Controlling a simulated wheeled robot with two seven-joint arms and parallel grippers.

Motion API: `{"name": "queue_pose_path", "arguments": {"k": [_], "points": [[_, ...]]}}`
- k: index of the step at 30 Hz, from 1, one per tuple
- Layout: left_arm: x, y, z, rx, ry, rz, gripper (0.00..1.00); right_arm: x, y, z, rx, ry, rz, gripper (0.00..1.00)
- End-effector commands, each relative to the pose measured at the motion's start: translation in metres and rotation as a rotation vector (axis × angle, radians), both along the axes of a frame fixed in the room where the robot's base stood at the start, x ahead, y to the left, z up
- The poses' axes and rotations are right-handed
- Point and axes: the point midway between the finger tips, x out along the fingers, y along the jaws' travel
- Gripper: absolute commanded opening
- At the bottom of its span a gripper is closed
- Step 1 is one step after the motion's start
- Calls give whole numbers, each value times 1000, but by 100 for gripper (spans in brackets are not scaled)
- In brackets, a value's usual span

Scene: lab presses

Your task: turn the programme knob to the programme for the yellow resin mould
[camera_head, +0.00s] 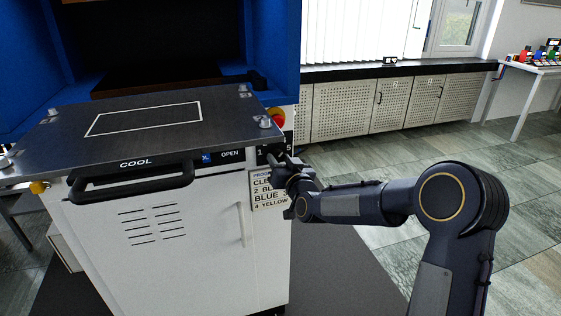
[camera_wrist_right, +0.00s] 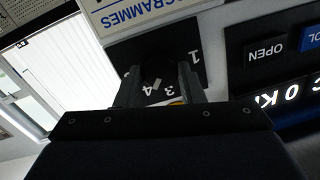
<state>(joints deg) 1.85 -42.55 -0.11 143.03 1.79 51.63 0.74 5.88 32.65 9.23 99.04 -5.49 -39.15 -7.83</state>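The programme knob (camera_wrist_right: 158,68) is dark and sits on a black dial plate with white numbers; 1, 3 and 4 can be read in the right wrist view. My right gripper (camera_wrist_right: 160,84) has its two fingers apart, one on each side of the knob. Whether they press on it is too dark to tell. A small pale mark shows between the fingers, near the 4. In the head view my right gripper (camera_head: 284,166) is at the press's front right corner and hides the knob. The programme card (camera_head: 265,190) below shows "4 YELLOW". My left gripper is not in view.
The press has a metal plate (camera_head: 185,117) with a white outline, a black handle (camera_head: 130,184) marked COOL, and a red emergency button (camera_head: 276,118) close above my right gripper. An OPEN button (camera_wrist_right: 264,50) and a lit display lie beside the dial. Open floor lies to the right.

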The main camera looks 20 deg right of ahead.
Motion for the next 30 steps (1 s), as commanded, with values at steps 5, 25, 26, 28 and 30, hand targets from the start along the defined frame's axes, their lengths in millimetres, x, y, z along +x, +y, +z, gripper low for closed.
{"name": "queue_pose_path", "arguments": {"k": [5,25,26,28,30], "points": [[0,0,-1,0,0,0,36,0,0,0,2,0,0,12],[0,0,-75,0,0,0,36,0,0,-7,394,9,1,12],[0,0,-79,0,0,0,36,0,0,-8,423,11,1,12],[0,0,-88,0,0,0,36,0,0,-8,489,13,1,12],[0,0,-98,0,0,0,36,0,0,-7,555,15,2,12]]}}
